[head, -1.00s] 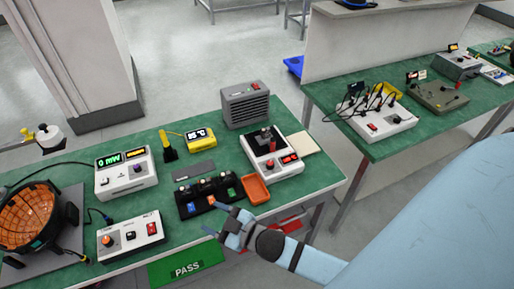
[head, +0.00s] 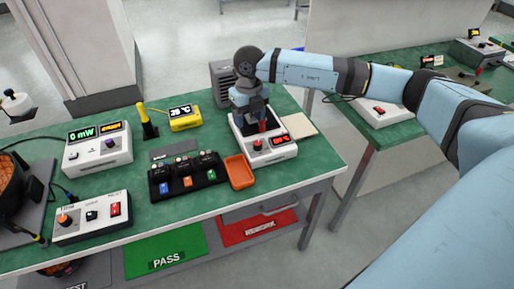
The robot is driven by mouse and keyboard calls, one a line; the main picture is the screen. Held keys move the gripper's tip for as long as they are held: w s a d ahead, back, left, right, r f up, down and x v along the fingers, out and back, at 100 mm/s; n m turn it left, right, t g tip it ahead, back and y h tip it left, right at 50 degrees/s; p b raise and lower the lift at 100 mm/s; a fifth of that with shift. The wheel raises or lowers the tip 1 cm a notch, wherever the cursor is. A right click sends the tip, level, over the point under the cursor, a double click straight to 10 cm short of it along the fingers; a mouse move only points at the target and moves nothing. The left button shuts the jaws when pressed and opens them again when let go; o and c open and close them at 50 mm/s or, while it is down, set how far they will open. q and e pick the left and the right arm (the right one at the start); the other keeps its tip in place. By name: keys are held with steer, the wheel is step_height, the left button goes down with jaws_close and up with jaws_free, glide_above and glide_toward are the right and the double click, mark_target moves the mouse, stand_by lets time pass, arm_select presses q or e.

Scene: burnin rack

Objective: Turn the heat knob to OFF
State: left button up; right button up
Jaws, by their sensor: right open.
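A white heater unit (head: 278,151) with a red-lit display (head: 281,141) stands at the right end of the green bench. A small dark red knob (head: 258,145) is on its front panel, left of the display; I cannot read its setting. My right gripper (head: 251,122) points down over the unit's top, behind the knob and apart from it in the picture. It is open, and its fingers partly hide the unit's dark top plate. A red upright part (head: 263,126) shows beside the fingers. My left gripper is not in view.
An orange tray (head: 239,173) and a black fixture (head: 188,183) with several slots lie left of the heater. A yellow temperature meter (head: 186,117), a white power meter (head: 97,153) and a control box (head: 92,219) stand further left. A grey vented box (head: 222,80) is behind.

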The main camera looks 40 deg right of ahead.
mark_target(257, 143)
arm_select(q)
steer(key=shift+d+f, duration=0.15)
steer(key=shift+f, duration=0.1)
arm_select(e)
steer(key=shift+h, duration=0.6)
steer(key=d+f, duration=0.1)
steer(key=f, duration=0.3)
steer(key=d+f, duration=0.1)
steer(key=f, duration=0.3)
steer(key=d+f, duration=0.1)
steer(key=f, duration=0.3)
steer(key=shift+w+d+f, duration=0.2)
steer(key=shift+w+f, duration=0.15)
steer(key=shift+f, duration=0.05)
steer(key=shift+c, duration=0.4)
steer(key=c, duration=0.9)
steer(key=shift+o, duration=0.2)
